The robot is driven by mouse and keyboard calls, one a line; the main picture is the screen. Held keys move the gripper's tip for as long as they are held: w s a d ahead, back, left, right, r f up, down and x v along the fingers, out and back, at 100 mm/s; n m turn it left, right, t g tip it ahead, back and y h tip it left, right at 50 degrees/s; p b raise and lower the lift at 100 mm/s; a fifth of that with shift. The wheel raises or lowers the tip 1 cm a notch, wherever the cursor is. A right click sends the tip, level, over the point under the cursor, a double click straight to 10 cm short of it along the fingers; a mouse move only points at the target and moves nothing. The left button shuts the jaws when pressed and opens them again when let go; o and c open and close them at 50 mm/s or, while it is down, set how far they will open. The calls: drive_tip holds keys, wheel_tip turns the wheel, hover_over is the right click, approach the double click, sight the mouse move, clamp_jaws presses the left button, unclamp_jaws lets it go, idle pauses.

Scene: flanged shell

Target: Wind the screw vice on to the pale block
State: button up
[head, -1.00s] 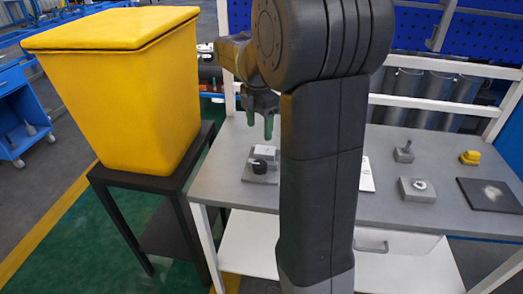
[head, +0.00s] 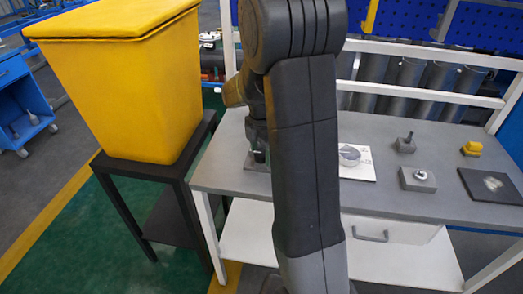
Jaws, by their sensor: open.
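The screw vice (head: 249,164) lies on the left part of the grey workbench (head: 222,172). Only a little of its base shows, because my gripper and arm cover the rest. The pale block and the vice's black knob are hidden from view now. My gripper (head: 260,157) is open and points down right at the vice, with its fingertips low over it. Whether the fingers touch the knob or stand around it cannot be told.
A white plate with a round grey part (head: 349,154) lies right of my arm. Further right are a small grey stand (head: 406,144), a grey block with a round top (head: 418,179), a yellow piece (head: 472,149) and a dark plate (head: 491,187). A yellow bin (head: 120,90) stands left.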

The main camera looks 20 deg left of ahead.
drive_tip(key=c, duration=1)
